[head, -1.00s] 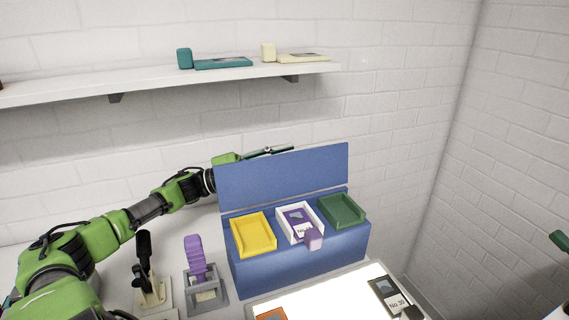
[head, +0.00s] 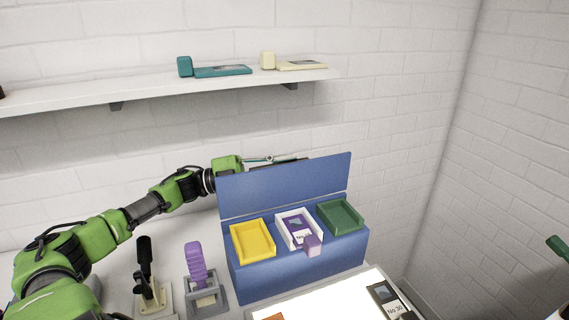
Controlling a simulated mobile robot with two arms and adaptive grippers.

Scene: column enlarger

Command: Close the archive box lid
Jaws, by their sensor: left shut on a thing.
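The blue archive box (head: 290,277) stands on the table with its lid (head: 285,185) raised, upright along the back edge. The open top shows a yellow tray (head: 253,241), a white tray (head: 283,233) and a green tray (head: 342,216). My left gripper (head: 285,160) is at the lid's upper edge, reaching in from the left behind it. It is shut, apparently on the lid; the lid partly hides the fingers, so the exact contact is unclear.
A purple-handled stamp (head: 196,264) and a black-handled tool (head: 145,268) stand left of the box. A lit panel (head: 335,300) with a dark card (head: 387,299) lies in front. A wall shelf (head: 150,88) holds teal and cream items above.

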